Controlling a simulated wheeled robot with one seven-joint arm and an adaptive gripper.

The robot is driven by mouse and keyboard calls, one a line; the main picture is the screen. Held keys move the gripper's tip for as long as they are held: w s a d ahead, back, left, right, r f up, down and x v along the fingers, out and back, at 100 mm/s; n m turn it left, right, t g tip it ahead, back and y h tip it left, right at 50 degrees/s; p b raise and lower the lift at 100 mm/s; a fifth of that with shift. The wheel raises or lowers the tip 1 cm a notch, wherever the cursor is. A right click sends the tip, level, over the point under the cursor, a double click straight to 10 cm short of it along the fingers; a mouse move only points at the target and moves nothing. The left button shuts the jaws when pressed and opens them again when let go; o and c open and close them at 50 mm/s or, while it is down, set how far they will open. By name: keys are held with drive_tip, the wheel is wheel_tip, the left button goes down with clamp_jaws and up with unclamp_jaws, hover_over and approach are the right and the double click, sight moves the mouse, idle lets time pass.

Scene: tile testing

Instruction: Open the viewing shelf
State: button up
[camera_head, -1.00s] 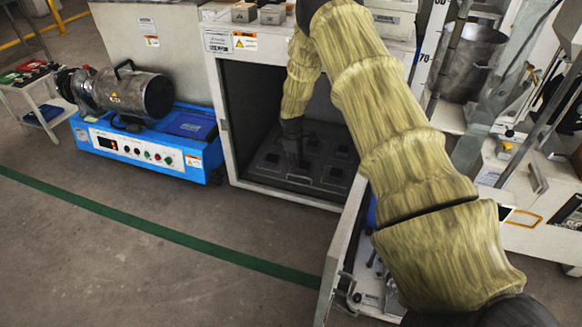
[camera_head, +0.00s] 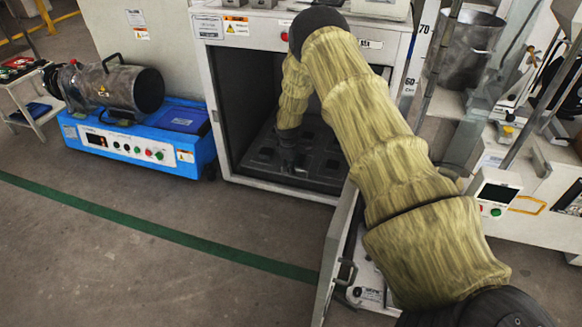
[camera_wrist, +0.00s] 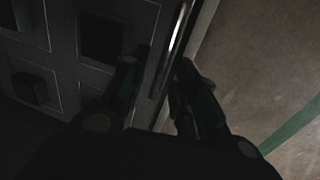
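The viewing shelf (camera_head: 322,184) is a dark tray with square recesses, low inside the open white cabinet (camera_head: 213,100). It also shows in the wrist view (camera_wrist: 66,62), with a shiny metal bar (camera_wrist: 179,35) along its front edge. My gripper (camera_head: 288,160) reaches down inside the cabinet opening, at the shelf's front part. In the wrist view my gripper (camera_wrist: 158,68) is open, its dark fingers apart on either side of the shelf edge, near the bar. I cannot tell whether a finger touches it. My arm hides part of the cabinet's right side.
The cabinet door (camera_head: 335,250) stands swung open towards me, beside my arm. A blue machine (camera_head: 140,145) with a metal cylinder (camera_head: 137,88) stands at the left. A white control box (camera_head: 493,192) is at the right. The floor in front with the green line (camera_head: 150,232) is clear.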

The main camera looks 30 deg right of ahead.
clamp_jaws()
drive_tip(key=shift+s, duration=0.1)
